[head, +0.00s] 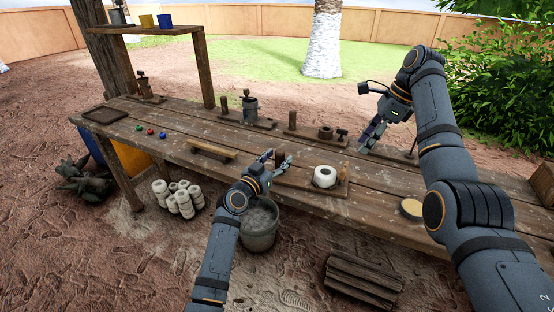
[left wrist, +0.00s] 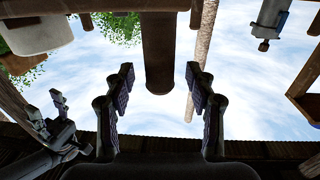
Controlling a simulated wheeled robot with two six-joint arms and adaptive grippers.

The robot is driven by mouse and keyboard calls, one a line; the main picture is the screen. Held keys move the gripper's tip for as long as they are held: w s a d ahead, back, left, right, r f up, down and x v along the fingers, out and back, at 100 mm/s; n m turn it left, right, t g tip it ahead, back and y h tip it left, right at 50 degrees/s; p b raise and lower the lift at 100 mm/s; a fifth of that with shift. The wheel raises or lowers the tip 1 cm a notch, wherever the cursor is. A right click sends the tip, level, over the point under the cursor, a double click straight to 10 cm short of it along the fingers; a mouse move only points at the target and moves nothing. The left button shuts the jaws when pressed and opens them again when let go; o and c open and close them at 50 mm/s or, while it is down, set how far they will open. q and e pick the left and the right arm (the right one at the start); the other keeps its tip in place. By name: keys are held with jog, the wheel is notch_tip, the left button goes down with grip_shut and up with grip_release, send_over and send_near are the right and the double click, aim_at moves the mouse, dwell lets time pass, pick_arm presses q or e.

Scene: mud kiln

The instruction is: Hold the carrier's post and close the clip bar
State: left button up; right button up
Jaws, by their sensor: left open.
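The carrier (head: 288,182) is a wooden base on the front of the bench, holding a white roll (head: 325,177) and a short upright piece (head: 346,171) at its right end. My left gripper (head: 278,160) is open at its left end. I cannot make out the clip bar clearly. My right gripper (head: 370,137) is over the bench behind the roll, fingers apart and empty; it also shows in the left wrist view (left wrist: 45,112).
A wooden bar (head: 213,148) lies left of my left gripper. A bucket (head: 260,225) stands below.

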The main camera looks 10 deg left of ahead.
pick_arm(q)
jog(key=shift+w+d, duration=0.1)
jog(key=shift+w, duration=0.05)
grip_shut()
dwell(0.7)
